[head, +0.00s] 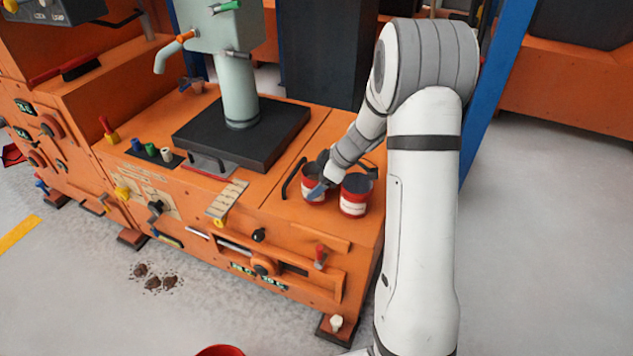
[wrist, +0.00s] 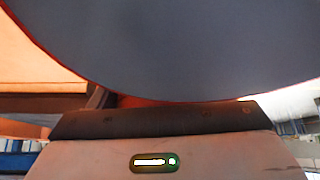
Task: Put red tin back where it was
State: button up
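Two red tins with white labels and dark tops stand on the orange machine's top at its right end: a left tin (head: 308,184) and a right tin (head: 355,195). My gripper (head: 318,188) reaches down from the right to the left tin and partly covers it. Whether it grips the tin or only touches it cannot be told. In the wrist view a large dark grey round face (wrist: 200,45) with a thin red rim fills the upper part, very close to my gripper's body. The fingers are hidden there.
A pale green pillar (head: 238,95) on a black plate (head: 242,135) stands left of the tins. Black handles are close to the tins. A blue post (head: 495,85) rises at the right. A red round rim (head: 220,351) shows at the bottom edge. The floor at right is clear.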

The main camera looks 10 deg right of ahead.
jog(key=o, duration=0.4)
jog(key=shift+r+p, duration=0.25)
jog(key=shift+p, duration=0.1)
jog(key=p+v, duration=0.2)
jog(key=v, duration=0.9)
jog(key=s+a+r+m+h, duration=0.2)
jog(key=s+m, duration=0.2)
jog(key=s, duration=0.4)
jog(key=s+a+r+m+g+h, duration=0.1)
jog(key=s+m, duration=0.3)
jog(key=s, duration=0.5)
jog(key=s+a+r+m+h, duration=0.3)
jog(key=s+m, duration=0.2)
jog(key=s, duration=0.3)
jog(key=shift+s+r+g, duration=0.3)
jog(key=shift+s, duration=0.05)
